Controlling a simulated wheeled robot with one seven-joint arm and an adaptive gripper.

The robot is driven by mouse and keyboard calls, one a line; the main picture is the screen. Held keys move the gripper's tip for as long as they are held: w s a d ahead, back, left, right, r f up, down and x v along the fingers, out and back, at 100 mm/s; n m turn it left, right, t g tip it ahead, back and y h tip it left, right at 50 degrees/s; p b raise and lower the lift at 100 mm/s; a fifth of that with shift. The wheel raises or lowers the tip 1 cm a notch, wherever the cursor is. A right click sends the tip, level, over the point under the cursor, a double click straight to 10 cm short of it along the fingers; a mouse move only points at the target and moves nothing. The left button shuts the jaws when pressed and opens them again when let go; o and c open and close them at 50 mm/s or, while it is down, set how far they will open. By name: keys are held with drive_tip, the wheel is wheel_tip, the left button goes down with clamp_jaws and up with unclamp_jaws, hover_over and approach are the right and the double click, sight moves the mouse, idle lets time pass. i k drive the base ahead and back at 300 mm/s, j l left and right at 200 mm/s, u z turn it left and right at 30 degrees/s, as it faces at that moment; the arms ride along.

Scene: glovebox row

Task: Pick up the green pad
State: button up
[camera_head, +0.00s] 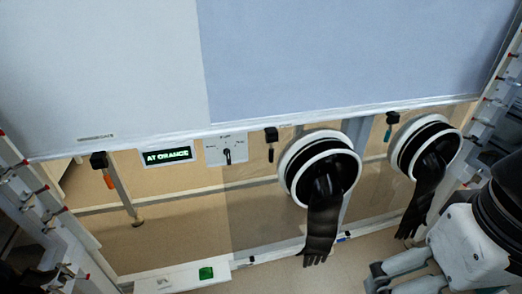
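Part of the lower finger is cut off by the frame's bottom edge.
Two black gloves hang from round white-rimmed ports (320,168) (426,147), between the pad and the right side. A sign (168,155) reads "AT ORANGE". A switch panel (226,150) and hanging tools (108,178) are above. Bare floor (345,265) shows beside my gripper.

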sight(206, 272)
drive_tip(key=u, duration=0.8)
drive_tip(key=l+u, duration=0.15)
drive_tip(key=l, duration=0.15)
drive_tip(key=k, duration=0.05)
